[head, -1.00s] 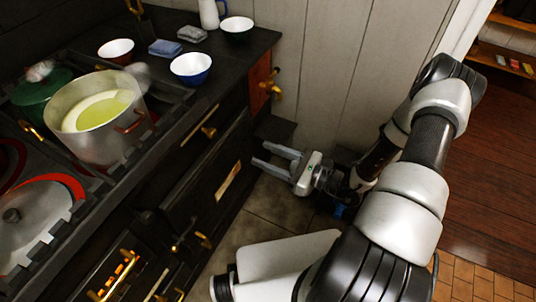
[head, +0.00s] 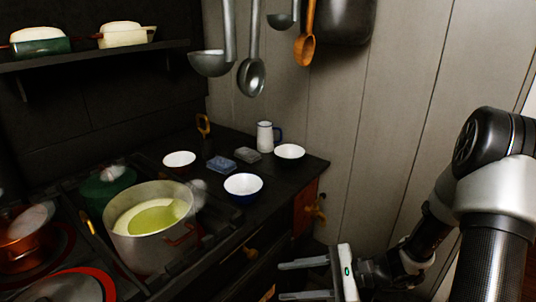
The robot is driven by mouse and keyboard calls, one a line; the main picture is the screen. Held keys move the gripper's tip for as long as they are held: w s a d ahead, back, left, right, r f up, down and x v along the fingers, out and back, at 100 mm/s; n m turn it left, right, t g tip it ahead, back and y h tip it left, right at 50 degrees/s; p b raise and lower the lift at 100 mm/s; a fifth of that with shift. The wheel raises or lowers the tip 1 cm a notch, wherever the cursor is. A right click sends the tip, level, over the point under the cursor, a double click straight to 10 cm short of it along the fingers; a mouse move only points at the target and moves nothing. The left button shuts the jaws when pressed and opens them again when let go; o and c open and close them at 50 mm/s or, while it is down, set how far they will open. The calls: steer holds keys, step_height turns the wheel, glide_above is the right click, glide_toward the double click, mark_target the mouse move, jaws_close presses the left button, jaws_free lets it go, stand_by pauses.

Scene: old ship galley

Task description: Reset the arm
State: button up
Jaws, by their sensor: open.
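My gripper (head: 283,280) is at the bottom of the head view, in front of the stove's dark drawers. Its two grey fingers point left and stand apart, with nothing between them. The arm comes in from the right side of the picture, bent at a dark elbow joint near the plank wall. The gripper looks clear of the counter, below and to the right of the blue bowl.
A large pot (head: 152,252) with greenish liquid stands on the stove. The counter (head: 268,212) holds a blue bowl (head: 243,187), two other bowls, folded cloths (head: 222,165) and a white jug (head: 265,137). Ladles (head: 212,64) hang above. A shelf (head: 95,57) is at upper left.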

steer(key=s+d+r+n+h, duration=0.1)
steer(key=s+r+n+h, duration=0.45)
steer(key=r, duration=0.25)
steer(key=s+r+n+h, duration=0.5)
steer(key=r+n+h, duration=0.15)
steer(key=r, duration=0.25)
steer(key=s+d+r+n+t+h, duration=0.2)
steer(key=d+r+n+t, duration=0.15)
steer(key=d, duration=0.35)
step_height(320, 180, up, 19)
steer(key=p, duration=1.7)
steer(key=shift+d+f, duration=0.15)
steer(key=shift+d, duration=0.1)
